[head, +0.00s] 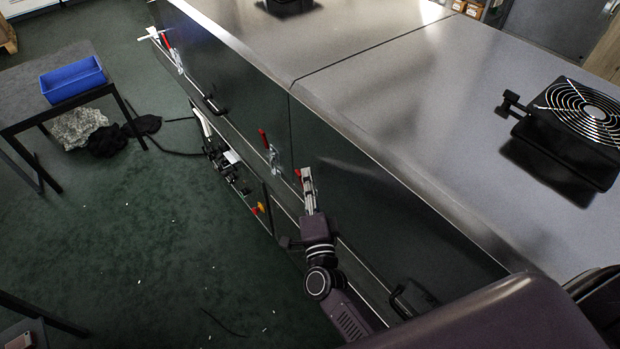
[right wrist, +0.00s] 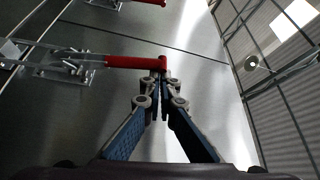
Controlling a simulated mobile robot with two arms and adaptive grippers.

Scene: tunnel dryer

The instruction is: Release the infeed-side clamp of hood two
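The dryer hoods show as large dark panels meeting at a vertical seam. A toggle clamp with a red handle (head: 298,173) sits on the near hood panel (head: 380,190), just right of the seam. My right gripper (head: 308,192) is at this clamp and partly hides it. In the right wrist view its fingers (right wrist: 160,84) are together at the tips, against the free end of the red handle (right wrist: 130,62). I cannot tell that anything is between them. The clamp's metal base (right wrist: 68,66) is left of the handle. My left gripper is not in view.
A second red-handled clamp (head: 265,142) is across the seam on the farther hood, another (head: 167,42) farther off. Black pull handles (head: 213,104) stick out from the panels. A fan (head: 580,108) stands on top. A table with a blue bin (head: 73,80) is left; floor between is mostly clear.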

